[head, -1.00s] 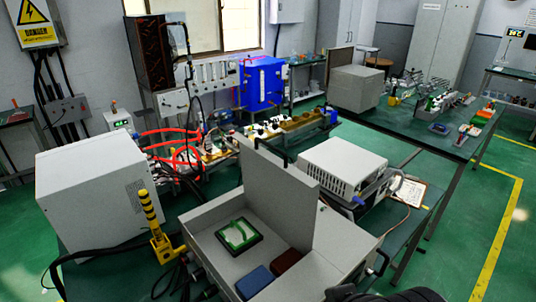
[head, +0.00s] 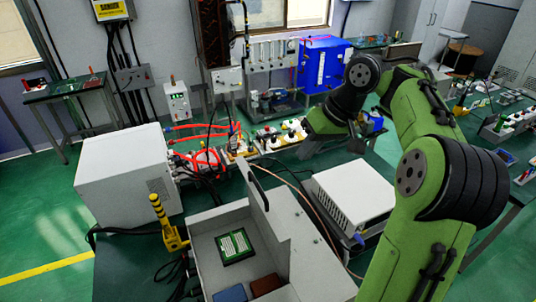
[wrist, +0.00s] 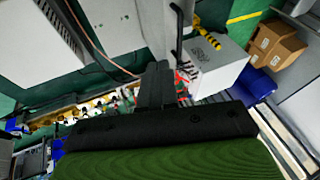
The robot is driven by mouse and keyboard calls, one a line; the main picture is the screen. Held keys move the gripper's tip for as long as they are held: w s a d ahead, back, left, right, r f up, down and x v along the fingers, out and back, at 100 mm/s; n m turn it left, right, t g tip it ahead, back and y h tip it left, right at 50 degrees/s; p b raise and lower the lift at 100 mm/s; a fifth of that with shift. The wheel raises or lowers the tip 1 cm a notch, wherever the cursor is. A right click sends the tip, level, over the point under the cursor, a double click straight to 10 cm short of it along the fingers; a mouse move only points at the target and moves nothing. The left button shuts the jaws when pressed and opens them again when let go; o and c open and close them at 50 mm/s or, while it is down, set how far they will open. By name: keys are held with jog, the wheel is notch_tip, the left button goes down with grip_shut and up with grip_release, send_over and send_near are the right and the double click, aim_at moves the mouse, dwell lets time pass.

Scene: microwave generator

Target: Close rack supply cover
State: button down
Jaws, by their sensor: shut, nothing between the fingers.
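The rack supply is a grey open-topped box (head: 207,248) at the bottom centre of the head view. Its grey cover (head: 290,235) stands upright along the box's right side, with a black handle (head: 257,182) at its upper edge. In the wrist view the cover appears as a grey panel (wrist: 158,28) beyond the fingers. My gripper (head: 308,150) is beyond the cover and to its right in the head view, partly blurred into the background. In the wrist view my gripper (wrist: 155,85) has its black fingers together and holds nothing. I cannot tell whether it touches the cover.
A white instrument (head: 350,195) stands close right of the cover, under my arm. A large white cabinet (head: 125,175) and a yellow-black post (head: 163,220) are to the left. Red cables and bench apparatus (head: 275,135) lie behind. Inside the box is a green board (head: 235,245).

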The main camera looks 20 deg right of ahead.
jog(key=w+a+f, duration=0.1)
jog(key=a+f, duration=0.1)
jog(key=f, duration=0.1)
jog(key=a+f, duration=0.3)
jog(key=f, duration=0.1)
jog(key=w+a+f+b, duration=0.1)
jog(key=a+f, duration=0.1)
jog(key=f, duration=0.1)
jog(key=shift+w+a+f, duration=0.35)
jog(key=shift+f, duration=0.05)
jog(key=shift+d, duration=0.2)
